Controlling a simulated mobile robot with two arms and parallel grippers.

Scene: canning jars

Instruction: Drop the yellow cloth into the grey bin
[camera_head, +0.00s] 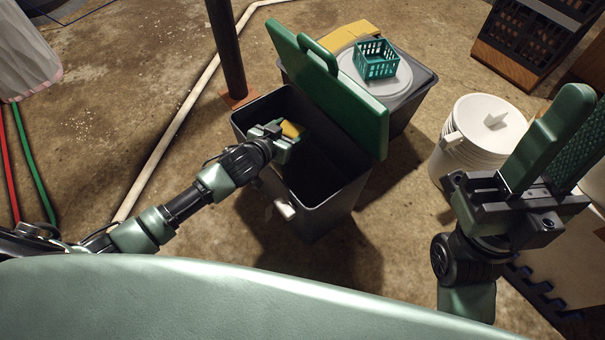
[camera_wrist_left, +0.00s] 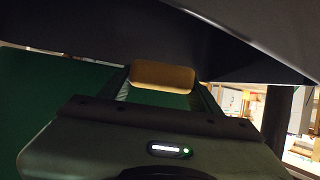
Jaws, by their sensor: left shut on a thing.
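The grey bin (camera_head: 318,217) stands open in the middle of the head view, its green lid (camera_head: 350,97) tipped up at the back. My left gripper (camera_head: 289,135) is over the bin's opening, near its left side, and is shut on the yellow cloth (camera_head: 290,129). The cloth also shows between the fingers in the left wrist view (camera_wrist_left: 163,76), with green behind it and a dark surface above. My right gripper (camera_head: 548,143) is raised at the right of the head view, its two green fingers apart with nothing between them.
Behind the lid a second dark bin (camera_head: 408,108) carries a round grey lid and a teal basket (camera_head: 376,59). A white bucket (camera_head: 478,140) stands between the bin and my right gripper. A dark post (camera_head: 226,45) rises behind the bin, and a white pipe (camera_head: 187,110) runs along the floor.

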